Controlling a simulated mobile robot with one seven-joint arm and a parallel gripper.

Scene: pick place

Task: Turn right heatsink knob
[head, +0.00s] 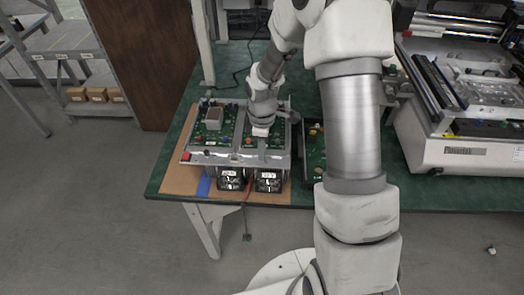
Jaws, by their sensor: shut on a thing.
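A metal fixture (237,157) with two green circuit boards stands on the left part of the green table. The left board (214,136) carries a grey-beige block, probably a heatsink (213,117). My gripper (261,130) points down at the right board (257,143), near its middle. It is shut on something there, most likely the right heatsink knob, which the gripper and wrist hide. The turn of the knob cannot be seen.
Two black fans (231,180) sit under the fixture's front edge, on brown cardboard. Another green board (315,148) lies to the right, partly behind my arm. A large white machine (460,125) fills the table's right side. The table (225,65) is mostly clear behind the fixture.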

